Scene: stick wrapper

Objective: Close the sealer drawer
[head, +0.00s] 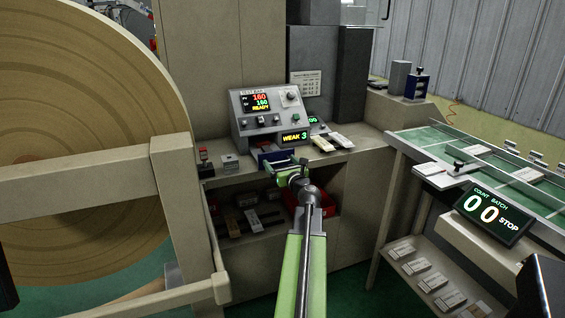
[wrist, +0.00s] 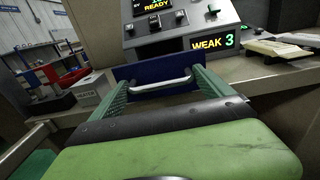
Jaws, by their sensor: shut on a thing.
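The sealer (head: 268,112) is a grey console with a lit panel reading 160, 160 and READY, standing on the beige counter. Below it is the blue sealer drawer front (wrist: 125,73) with a pale bar handle (wrist: 160,87). My green gripper (head: 284,165) reaches up to the drawer from the front, and its fingers (wrist: 160,82) are shut on the handle, one at each end. In the head view my gripper partly hides the drawer (head: 275,155). How far the drawer stands out from the sealer I cannot tell.
A sign reading WEAK 3 (head: 295,137) is right of the drawer. A small box labelled HEATER (wrist: 92,89) is on its left, and pale packs (head: 322,143) lie on its right. A big roll (head: 75,100) in a beige frame fills the left. A conveyor (head: 495,165) is at right.

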